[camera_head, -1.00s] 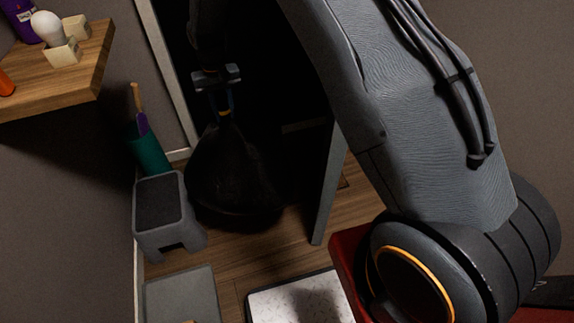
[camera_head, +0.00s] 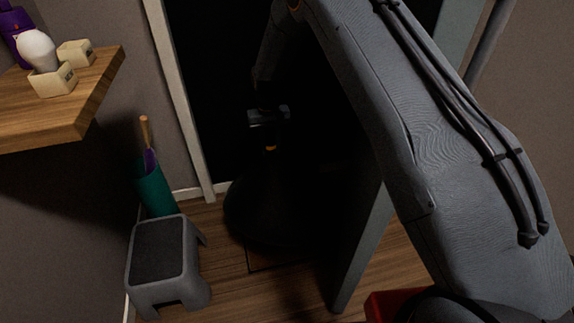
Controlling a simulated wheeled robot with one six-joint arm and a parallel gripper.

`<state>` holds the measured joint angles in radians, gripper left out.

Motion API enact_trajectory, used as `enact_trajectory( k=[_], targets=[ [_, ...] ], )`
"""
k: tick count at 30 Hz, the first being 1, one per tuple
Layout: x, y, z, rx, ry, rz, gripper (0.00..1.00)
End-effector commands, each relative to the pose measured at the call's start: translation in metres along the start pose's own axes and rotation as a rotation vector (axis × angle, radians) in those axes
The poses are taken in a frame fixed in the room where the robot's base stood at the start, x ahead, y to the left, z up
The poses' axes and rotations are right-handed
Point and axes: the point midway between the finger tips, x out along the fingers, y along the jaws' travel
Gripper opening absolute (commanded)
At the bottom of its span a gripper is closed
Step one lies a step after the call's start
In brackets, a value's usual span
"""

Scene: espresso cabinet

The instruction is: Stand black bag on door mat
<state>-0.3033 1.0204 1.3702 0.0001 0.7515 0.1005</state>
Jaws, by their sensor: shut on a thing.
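The black bag (camera_head: 258,215) hangs or stands upright below my gripper in the dark doorway, a little left of the picture's middle. Its sides blend into the shadow, and I cannot tell whether its base touches the floor. My gripper (camera_head: 269,136) is shut on the bag's gathered neck, where a small orange band (camera_head: 270,148) shows.
A grey step stool (camera_head: 163,258) and a teal bin (camera_head: 157,187) holding a wooden handle stand left of the bag. A grey panel edge (camera_head: 362,245) rises to its right. A wooden shelf (camera_head: 75,105) juts out at upper left. Wood floor (camera_head: 275,298) is open in front.

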Motion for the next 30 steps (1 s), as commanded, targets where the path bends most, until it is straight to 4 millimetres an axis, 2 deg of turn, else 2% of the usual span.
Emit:
enact_trajectory(
  k=[6, 13, 21, 30],
  targets=[
    [0.033, -0.001, -0.002, 0.000, 0.003, 0.000, 0.00],
    [0.047, 0.001, -0.002, 0.001, 0.003, 0.000, 0.00],
    [0.076, 0.001, -0.002, 0.002, 0.004, 0.000, 0.00],
    [0.078, 0.002, -0.002, 0.002, 0.005, 0.000, 0.00]
  ],
)
